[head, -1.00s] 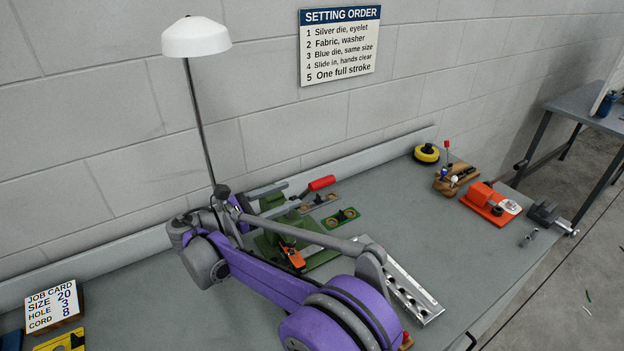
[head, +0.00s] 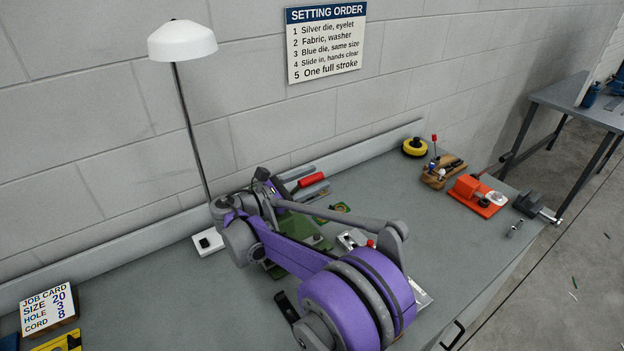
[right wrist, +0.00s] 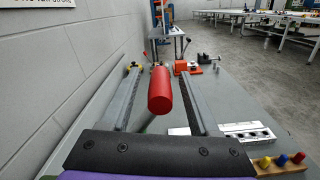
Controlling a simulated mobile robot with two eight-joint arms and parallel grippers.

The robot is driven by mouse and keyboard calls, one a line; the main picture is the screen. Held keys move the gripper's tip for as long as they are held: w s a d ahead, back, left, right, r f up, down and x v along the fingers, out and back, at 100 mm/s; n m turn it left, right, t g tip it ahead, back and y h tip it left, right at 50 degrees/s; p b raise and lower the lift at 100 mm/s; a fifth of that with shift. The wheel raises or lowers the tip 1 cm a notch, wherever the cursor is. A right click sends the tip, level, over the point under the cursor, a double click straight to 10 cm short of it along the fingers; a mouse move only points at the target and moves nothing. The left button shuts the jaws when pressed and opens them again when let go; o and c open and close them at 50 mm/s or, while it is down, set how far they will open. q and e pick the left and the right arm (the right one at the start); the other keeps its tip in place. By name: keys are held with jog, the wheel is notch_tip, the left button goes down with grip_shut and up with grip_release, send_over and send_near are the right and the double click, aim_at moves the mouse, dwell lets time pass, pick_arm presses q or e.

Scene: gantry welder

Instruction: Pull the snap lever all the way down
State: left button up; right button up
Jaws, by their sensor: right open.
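The snap lever's red handle (head: 310,180) sticks up at the back of the bench, above a green press (head: 300,258). My right arm hides much of the press. In the right wrist view the red handle (right wrist: 160,92) points toward the camera, between the two long grey fingers. My right gripper (right wrist: 158,72) is open, with one finger on each side of the handle and visible gaps between. In the head view the right gripper (head: 318,178) is around the handle from the left. My left gripper is not in view.
A lamp (head: 182,40) and a job card (head: 48,305) stand at the left. A yellow roll (head: 414,147), a wooden tool block (head: 443,172) and an orange device (head: 478,193) sit at the far right. A metal rail (right wrist: 245,133) lies right of the press. The wall runs close behind.

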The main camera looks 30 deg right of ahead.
grip_shut()
dwell(1.3)
